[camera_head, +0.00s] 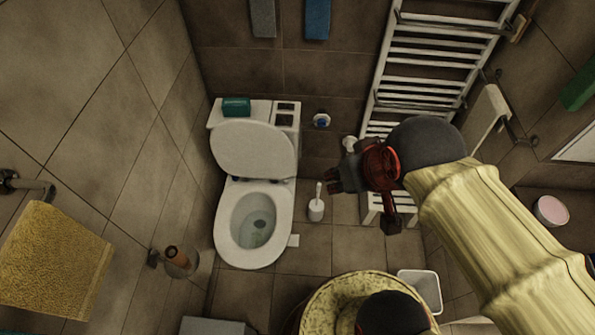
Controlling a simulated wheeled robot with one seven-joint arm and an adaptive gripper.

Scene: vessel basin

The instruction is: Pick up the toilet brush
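The white toilet brush (319,191) stands upright in its small white holder (316,211) on the tiled floor, just right of the toilet. Its thin handle points up. My gripper (331,179) is dark and appears above and slightly right of the brush in the picture. Its fingers point left and look spread apart, with nothing seen between them. It looks apart from the brush, but the height between them is hard to judge from above.
The white toilet (282,222) has its lid up. A white stool (372,212) stands behind my gripper, under the towel rail (425,59). A white bin (431,290) stands at lower right. A wall-mounted holder (184,265) is at left. Floor in front of the brush is clear.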

